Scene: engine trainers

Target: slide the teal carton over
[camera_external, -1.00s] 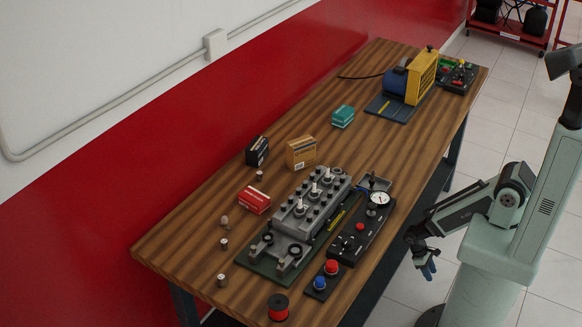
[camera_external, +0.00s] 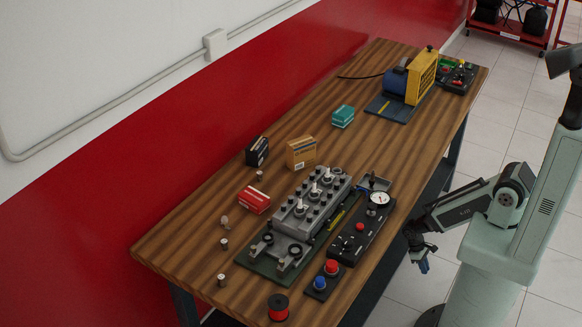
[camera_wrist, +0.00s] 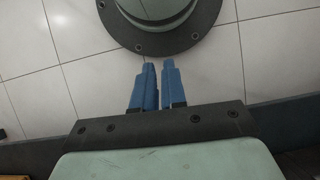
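The teal carton (camera_external: 343,116) is a small box with a pale band, lying on the wooden table toward the back, left of the yellow and blue machine. It is not in the wrist view. My gripper (camera_external: 422,266) hangs beside the table's right edge, over the floor and far from the carton. In the wrist view its blue fingers (camera_wrist: 156,86) point at the tiled floor, with a narrow gap between them and nothing held.
A grey engine block (camera_external: 312,205) and a black control panel (camera_external: 360,232) stand between my gripper and the carton. A tan box (camera_external: 301,153), a dark box (camera_external: 257,151) and a red box (camera_external: 254,200) sit nearby. The wood around the carton is clear.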

